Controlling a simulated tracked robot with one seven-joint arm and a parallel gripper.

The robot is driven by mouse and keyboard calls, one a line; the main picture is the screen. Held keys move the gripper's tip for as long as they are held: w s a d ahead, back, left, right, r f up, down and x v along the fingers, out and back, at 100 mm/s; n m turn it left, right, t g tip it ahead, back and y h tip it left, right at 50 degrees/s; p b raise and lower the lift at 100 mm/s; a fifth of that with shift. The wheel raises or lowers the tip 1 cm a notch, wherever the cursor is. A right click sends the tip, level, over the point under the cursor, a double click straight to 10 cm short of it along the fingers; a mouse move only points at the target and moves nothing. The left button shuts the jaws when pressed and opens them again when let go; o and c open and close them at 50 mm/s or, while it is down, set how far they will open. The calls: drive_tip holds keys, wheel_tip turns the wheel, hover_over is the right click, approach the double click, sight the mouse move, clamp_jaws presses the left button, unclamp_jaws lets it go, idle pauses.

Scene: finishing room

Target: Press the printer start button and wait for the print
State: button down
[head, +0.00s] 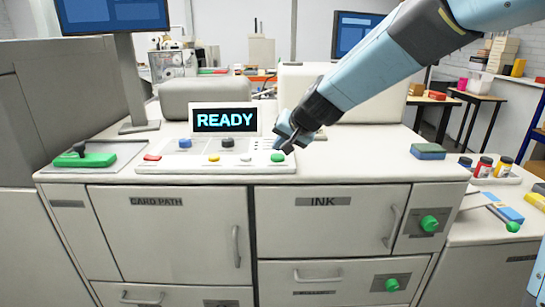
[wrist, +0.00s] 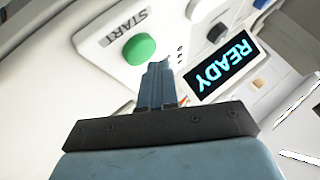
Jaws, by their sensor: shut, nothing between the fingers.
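The printer's control panel (head: 212,160) sits on top of the white cabinet. Its green start button (head: 277,157) is at the panel's right end; in the wrist view the green button (wrist: 139,49) lies beside a START label (wrist: 126,27). The display (head: 225,119) reads READY, and it also shows in the wrist view (wrist: 223,68). My gripper (head: 285,140) is shut and empty, with its tips just above and near the green button. In the wrist view my gripper (wrist: 158,68) appears beside the button; I cannot tell whether it touches.
Red, blue, yellow and dark buttons share the panel. Ink bottles (head: 483,167) stand further right. Cabinet doors marked CARD PATH (head: 165,230) and INK (head: 325,225) are below.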

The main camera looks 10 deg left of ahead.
sight(280, 157)
drive_tip(key=shift+f, duration=0.15)
idle(0.4)
drive_tip(key=shift+w+f, duration=0.1)
drive_tip(key=shift+f, duration=0.1)
drive_tip(key=shift+f, duration=0.35)
idle(0.8)
drive_tip(key=shift+r, duration=0.8)
drive_tip(key=shift+r, duration=2.5)
idle(2.8)
